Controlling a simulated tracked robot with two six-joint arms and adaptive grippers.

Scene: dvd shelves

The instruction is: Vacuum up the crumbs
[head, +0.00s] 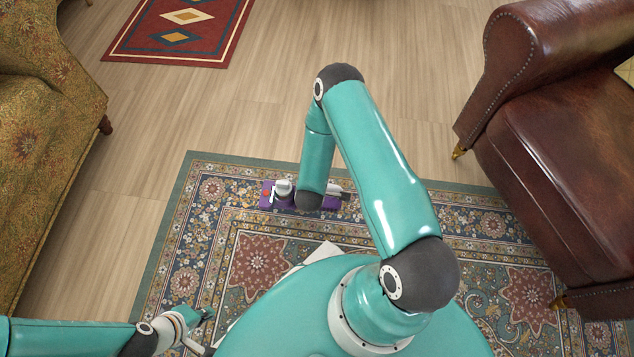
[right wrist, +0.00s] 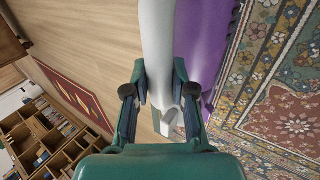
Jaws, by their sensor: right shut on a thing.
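A purple vacuum (head: 266,194) with white and grey parts and a small red spot shows in the head view, over the patterned rug, partly hidden by my right arm. In the right wrist view my right gripper (right wrist: 160,82) is shut on the vacuum's white handle (right wrist: 157,35), with the purple body (right wrist: 208,45) just beside it. In the head view the right gripper is hidden behind its own wrist. My left gripper (head: 206,314) is low at the left, over the rug, away from the vacuum; its fingers are too small to judge. I cannot make out any crumbs.
The patterned rug (head: 258,262) lies under and ahead of me on a wooden floor (head: 240,110). A brown leather armchair (head: 555,130) stands at right, a floral sofa (head: 40,130) at left. A red rug (head: 180,35) lies farther off. Shelves (right wrist: 40,135) show in the wrist view.

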